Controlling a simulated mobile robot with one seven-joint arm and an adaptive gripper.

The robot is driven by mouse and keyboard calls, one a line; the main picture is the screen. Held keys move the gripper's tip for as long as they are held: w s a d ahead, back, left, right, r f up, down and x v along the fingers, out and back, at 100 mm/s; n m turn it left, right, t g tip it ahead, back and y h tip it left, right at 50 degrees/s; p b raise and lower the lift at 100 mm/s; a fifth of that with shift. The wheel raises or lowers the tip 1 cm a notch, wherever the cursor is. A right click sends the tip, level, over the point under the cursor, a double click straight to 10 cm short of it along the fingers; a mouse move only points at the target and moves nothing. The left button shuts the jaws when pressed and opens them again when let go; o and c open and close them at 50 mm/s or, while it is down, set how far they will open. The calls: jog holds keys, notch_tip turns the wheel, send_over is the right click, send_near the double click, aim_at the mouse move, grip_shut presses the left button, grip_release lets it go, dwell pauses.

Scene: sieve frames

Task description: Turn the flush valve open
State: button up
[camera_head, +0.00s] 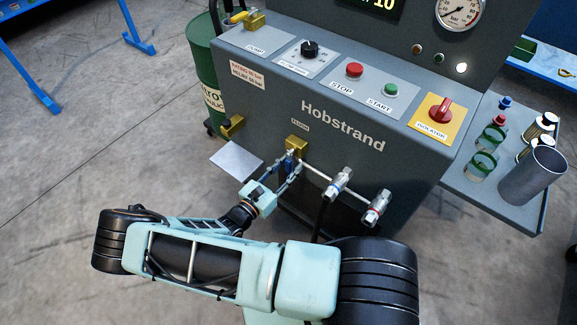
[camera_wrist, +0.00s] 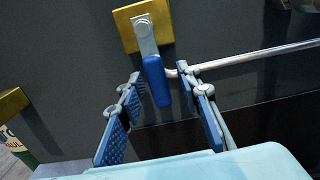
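The flush valve (camera_head: 297,147) is a brass block on the front of the grey Hobstrand console, just below a small FLUSH label. In the wrist view its brass body (camera_wrist: 128,30) carries a grey metal lever with a blue grip (camera_wrist: 156,80), hanging nearly straight down. My gripper (camera_head: 280,174) is in front of the valve. The wrist view shows its two blue-padded fingers (camera_wrist: 160,92) spread apart, one on each side of the blue grip, with a gap on both sides. In the head view the fingers partly cover the lever.
A metal pipe with fittings (camera_head: 340,182) runs right from the valve, close to my right finger. The console top holds a red isolator knob (camera_head: 441,109) and buttons. A side shelf (camera_head: 478,190) carries a grey cylinder (camera_head: 531,176). A green drum (camera_head: 205,68) stands left.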

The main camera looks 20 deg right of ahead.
jog(key=v, duration=1.2)
jog(key=shift+r, duration=0.1)
